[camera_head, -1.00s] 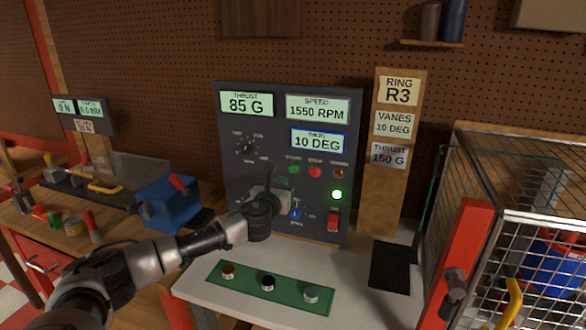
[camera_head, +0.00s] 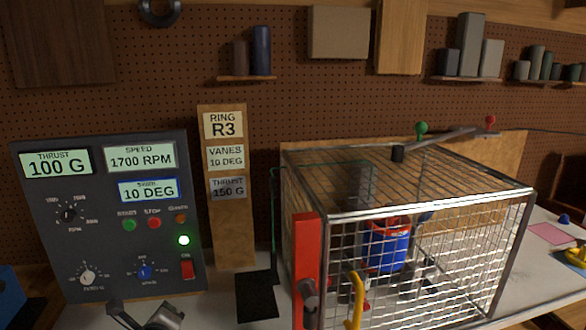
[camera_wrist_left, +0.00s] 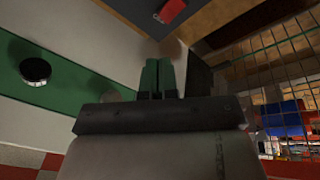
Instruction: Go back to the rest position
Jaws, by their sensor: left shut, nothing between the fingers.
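My left gripper shows in the left wrist view (camera_wrist_left: 159,80) with its fingers together and nothing between them. It hangs over the white bench top, beside the green strip (camera_wrist_left: 75,80) with a dark round knob (camera_wrist_left: 36,70). In the head view only dark parts of my left arm show at the bottom edge, below the control panel (camera_head: 108,255). The panel reads thrust 100 G (camera_head: 56,163), speed 1700 RPM (camera_head: 139,156) and 10 DEG. My right gripper is not in view.
A wire cage (camera_head: 460,270) with a red upright bar (camera_head: 306,260) and yellow handle (camera_head: 355,300) stands right of the panel. A blue and red rotor unit (camera_head: 388,248) is inside.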

